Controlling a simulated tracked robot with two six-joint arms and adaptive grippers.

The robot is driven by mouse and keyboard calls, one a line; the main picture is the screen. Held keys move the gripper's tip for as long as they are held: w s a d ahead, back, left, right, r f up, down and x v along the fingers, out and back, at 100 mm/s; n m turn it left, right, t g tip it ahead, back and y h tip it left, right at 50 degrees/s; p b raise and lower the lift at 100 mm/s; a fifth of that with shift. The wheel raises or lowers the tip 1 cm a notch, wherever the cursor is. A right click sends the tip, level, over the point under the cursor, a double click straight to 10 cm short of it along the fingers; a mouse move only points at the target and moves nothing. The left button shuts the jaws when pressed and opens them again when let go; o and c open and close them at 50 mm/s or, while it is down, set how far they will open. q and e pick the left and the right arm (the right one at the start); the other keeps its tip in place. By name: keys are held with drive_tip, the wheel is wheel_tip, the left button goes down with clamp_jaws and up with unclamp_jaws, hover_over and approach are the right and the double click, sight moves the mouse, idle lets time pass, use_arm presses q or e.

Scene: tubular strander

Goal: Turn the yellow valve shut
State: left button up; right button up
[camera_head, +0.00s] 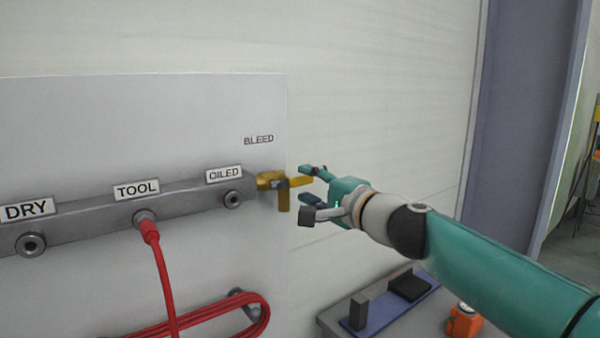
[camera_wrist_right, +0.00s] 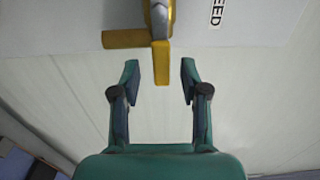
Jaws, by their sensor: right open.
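The yellow valve (camera_head: 270,180) sits on the right end of the grey manifold bar, below the word BLEED. One yellow arm, seemingly its lever (camera_head: 300,182), points right in line with the bar; a yellow stub (camera_head: 284,202) points down. My right gripper (camera_head: 309,194) is open just right of the valve, its fingers pointing at it. In the right wrist view the valve (camera_wrist_right: 159,18) is at the top, and the lever end (camera_wrist_right: 161,66) shows between the open fingertips (camera_wrist_right: 160,80). I see no contact, but depth is hard to judge. My left gripper is out of view.
The manifold (camera_head: 185,200) carries ports labelled DRY, TOOL and OILED. A red hose (camera_head: 160,265) hangs from TOOL and coils over a hook (camera_head: 248,304). A bench (camera_head: 340,322) with a blue tray (camera_head: 378,312) and an orange object (camera_head: 463,321) stands below my right arm.

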sight(303, 182)
drive_tip(key=shift+p+x, duration=0.45)
drive_tip(key=shift+x, duration=1.05)
clamp_jaws()
